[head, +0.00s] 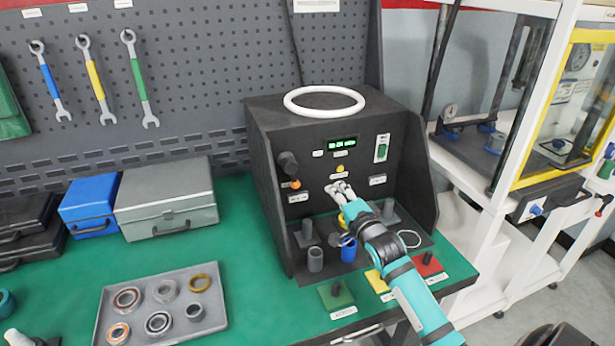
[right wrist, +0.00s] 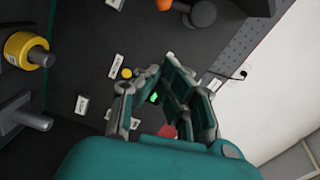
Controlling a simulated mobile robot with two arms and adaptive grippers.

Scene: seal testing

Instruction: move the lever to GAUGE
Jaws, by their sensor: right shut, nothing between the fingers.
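The black test machine (head: 325,120) stands on the green bench. Its front panel has a lit green display (head: 341,142), a yellow button (head: 339,168) and several small white labels, too small to read. A dark knob with an orange ball (head: 296,184) sits at the panel's left; I take this as the lever, but cannot tell which label it points to. In the right wrist view an orange ball (right wrist: 164,4) shows at the top edge. My right gripper (head: 341,188) is shut and empty in front of the panel's lower middle, right of the orange ball. My left gripper is not in view.
A white ring (head: 324,102) lies on the machine. Grey pegs, a blue cup (head: 349,250) and coloured blocks stand below the panel. A grey tray (head: 110,325) of rings lies at the front left. A grey case (head: 167,198) stands behind it. Green bench between is clear.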

